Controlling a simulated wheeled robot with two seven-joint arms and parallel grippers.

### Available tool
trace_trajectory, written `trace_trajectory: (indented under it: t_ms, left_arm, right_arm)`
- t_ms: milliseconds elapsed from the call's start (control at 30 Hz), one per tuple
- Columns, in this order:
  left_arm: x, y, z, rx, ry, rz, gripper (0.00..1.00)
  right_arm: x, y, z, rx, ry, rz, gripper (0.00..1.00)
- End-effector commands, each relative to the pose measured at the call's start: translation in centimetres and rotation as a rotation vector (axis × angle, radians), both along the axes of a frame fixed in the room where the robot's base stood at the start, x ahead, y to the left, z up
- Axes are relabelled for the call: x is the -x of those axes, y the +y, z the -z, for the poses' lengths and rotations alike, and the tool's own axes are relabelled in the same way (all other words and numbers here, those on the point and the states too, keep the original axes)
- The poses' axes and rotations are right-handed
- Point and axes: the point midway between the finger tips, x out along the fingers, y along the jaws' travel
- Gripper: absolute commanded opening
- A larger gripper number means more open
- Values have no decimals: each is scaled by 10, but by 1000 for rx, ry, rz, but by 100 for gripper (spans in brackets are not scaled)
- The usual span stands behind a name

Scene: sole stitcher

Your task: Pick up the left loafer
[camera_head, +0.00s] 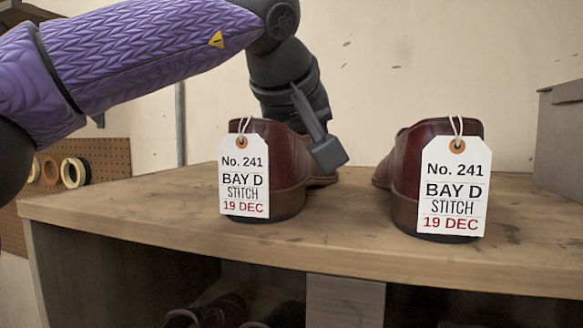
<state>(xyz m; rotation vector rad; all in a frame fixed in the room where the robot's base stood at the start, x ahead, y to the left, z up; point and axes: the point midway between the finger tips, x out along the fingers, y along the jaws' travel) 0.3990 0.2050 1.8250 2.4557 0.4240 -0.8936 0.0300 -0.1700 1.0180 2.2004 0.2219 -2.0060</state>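The left loafer (285,172), dark red leather with a brown stacked heel, stands upright on the wooden top, its heel towards me. A white tag (244,177) reading "No. 241 BAY D STITCH 19 DEC" hangs at its heel. My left gripper (325,150) reaches down over this loafer from behind. One dark finger shows at the right of the shoe's opening, close to its side; I cannot tell whether it touches. The other finger is hidden, so its opening and hold are unclear. The matching right loafer (408,170) stands apart, also tagged. My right gripper is not in view.
The wooden bench top (150,208) is bare to the left and between the loafers. A grey box (562,140) stands at the right edge. A pegboard with rings (73,172) is at the left. Dark shoes (215,312) sit on the shelf below.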

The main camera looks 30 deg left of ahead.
Motion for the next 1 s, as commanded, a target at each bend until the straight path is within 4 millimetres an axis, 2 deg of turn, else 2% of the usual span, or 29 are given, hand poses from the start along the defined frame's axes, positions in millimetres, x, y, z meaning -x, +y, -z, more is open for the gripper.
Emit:
trace_trajectory:
  t_ms: [33,167,200,1000]
  left_arm:
    - [0,0,0,0,0,0,30]
    - [0,0,0,0,0,0,2]
    - [0,0,0,0,0,0,0]
    - [0,0,0,1,1,-1,0]
  right_arm:
    - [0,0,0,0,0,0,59]
    - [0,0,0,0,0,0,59]
    - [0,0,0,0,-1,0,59]
    - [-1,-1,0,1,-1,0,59]
